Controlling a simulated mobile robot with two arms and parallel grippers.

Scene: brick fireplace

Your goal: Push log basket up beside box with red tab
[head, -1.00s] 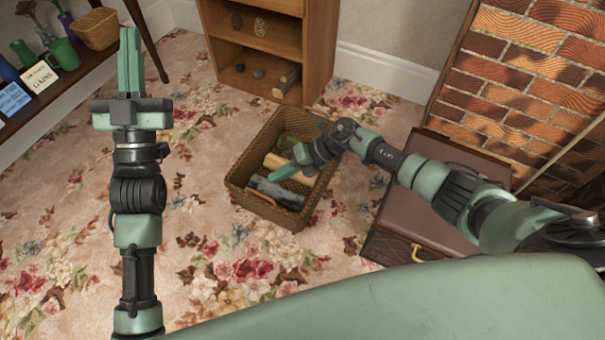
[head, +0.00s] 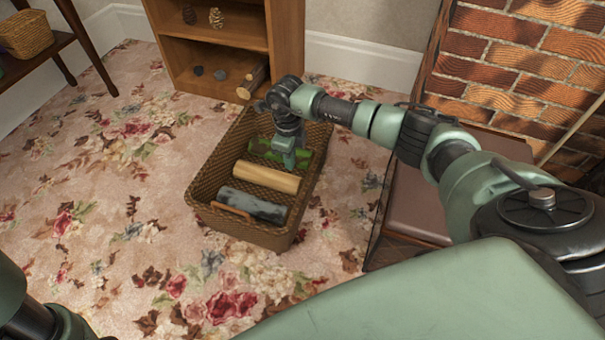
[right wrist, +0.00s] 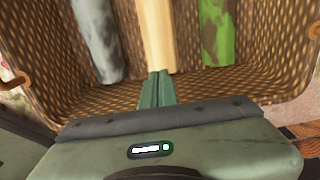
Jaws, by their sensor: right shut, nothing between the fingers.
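The woven log basket (head: 212,172) stands on the floral carpet with three logs in it: grey (head: 252,205), pale wood (head: 267,177) and mossy green (head: 262,149). My right gripper (head: 289,158) points down within the basket's outline, by the green log in the head view. In the right wrist view its shut, empty fingers (right wrist: 158,88) are near the log ends and the basket's near wall (right wrist: 215,88). Whether they touch the wall is unclear. A brown box-like piece (head: 415,205) is right of the basket, partly behind my arm. I see no red tab. My left gripper is out of view.
A wooden shelf unit (head: 232,45) with cones, stones and small logs stands behind the basket. A brick fireplace (head: 520,60) is at the right. A small wicker basket (head: 25,33) sits on a side table at upper left. Open carpet lies left of the log basket.

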